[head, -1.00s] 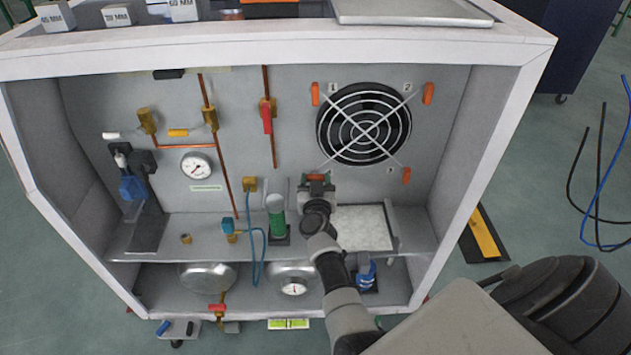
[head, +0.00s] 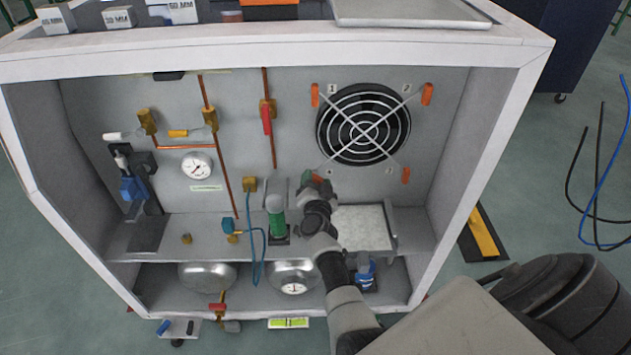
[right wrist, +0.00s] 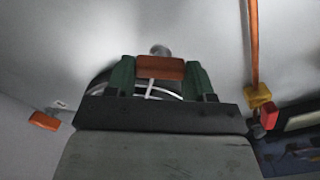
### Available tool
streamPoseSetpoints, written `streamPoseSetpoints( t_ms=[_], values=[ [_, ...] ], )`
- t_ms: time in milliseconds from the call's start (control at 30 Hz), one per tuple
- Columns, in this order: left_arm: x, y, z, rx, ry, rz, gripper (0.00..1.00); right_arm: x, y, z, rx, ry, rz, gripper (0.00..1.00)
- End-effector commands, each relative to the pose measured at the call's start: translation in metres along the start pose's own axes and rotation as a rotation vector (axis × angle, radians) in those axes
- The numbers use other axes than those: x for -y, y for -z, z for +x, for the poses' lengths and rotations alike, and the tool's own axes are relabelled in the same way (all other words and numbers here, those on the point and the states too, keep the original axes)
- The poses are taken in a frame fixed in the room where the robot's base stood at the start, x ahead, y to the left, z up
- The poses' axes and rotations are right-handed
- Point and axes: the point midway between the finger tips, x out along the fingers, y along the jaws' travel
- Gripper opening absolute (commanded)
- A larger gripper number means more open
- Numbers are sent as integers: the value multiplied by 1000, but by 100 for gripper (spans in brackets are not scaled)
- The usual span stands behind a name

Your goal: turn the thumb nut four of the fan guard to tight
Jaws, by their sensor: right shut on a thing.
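The fan guard (head: 364,125) is a round wire grille over a black fan on the grey back panel. Orange thumb nuts sit at its corners: upper left (head: 315,95), upper right (head: 427,94) and lower right (head: 406,175), all roughly upright. Thumb nut four, at the lower left, is mostly hidden by my right gripper (head: 316,180) in the head view. In the right wrist view this orange nut (right wrist: 160,68) lies between the green fingertips, which are shut on it. My left gripper is not in view.
Left of the fan is a copper pipe with a red valve handle (head: 267,119). Below are a green cylinder (head: 276,218), a blue hose (head: 252,250) and a pale block (head: 362,228) on the shelf. The cabinet's white frame (head: 480,150) surrounds the workspace.

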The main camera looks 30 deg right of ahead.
Motion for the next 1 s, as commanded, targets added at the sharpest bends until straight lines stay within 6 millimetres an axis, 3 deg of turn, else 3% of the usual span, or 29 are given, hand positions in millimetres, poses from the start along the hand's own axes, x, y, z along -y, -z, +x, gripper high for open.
streamPoseSetpoints(
  t_ms=[567, 1000],
  values=[
    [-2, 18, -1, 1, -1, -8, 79, -3, -2, 0, 1, 0, 547, 29],
    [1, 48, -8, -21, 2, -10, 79, -4, -2, 0, 0, -1, 862, 29]
  ],
)
